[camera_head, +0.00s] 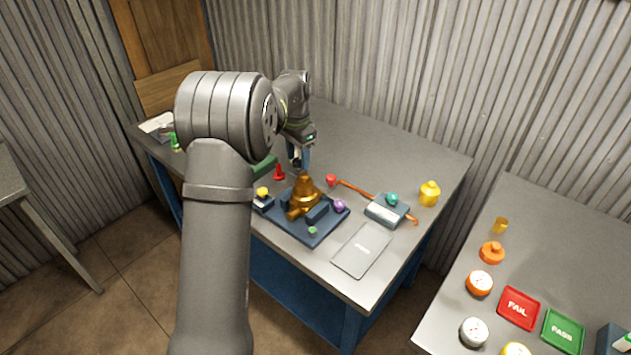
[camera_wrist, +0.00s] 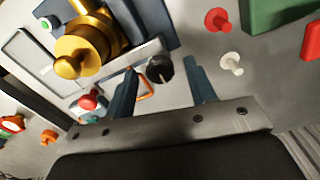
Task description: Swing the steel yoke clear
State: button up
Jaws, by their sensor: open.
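A brass valve body (camera_head: 306,190) stands on a dark blue base plate (camera_head: 318,234) on the grey table. In the wrist view the brass body (camera_wrist: 82,52) is at upper left, with a pale grey bar (camera_wrist: 118,66) beside it. I cannot tell whether this bar is the steel yoke; no yoke is clearly seen in the head view. My gripper (camera_head: 301,160) is above the table just behind the valve, pointing down. In the wrist view its blue fingers (camera_wrist: 162,82) are apart. A dark round knob (camera_wrist: 159,69) shows between them; contact cannot be told.
A red peg (camera_head: 279,173) and a green block (camera_head: 263,165) are left of my gripper. A grey plate (camera_head: 361,250) lies at the front. The back table area is clear.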

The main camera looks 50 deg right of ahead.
dwell(0.3)
jog(key=shift+c, duration=0.8)
jog(key=shift+r, duration=0.3)
jog(key=s+a+r+m+g+h, duration=0.2)
jog(key=s+a+r+m, duration=0.1)
jog(key=r, duration=0.5)
jog(key=s+a+r+m+g+h, duration=0.1)
jog(key=s+a+r+m, duration=0.2)
jog(key=r, duration=0.4)
send_near(331, 177)
jog(key=shift+m, duration=0.4)
jog(key=x, duration=0.8)
jog(key=shift+f, duration=0.1)
jog(key=shift+c, duration=0.2)
grip_shut()
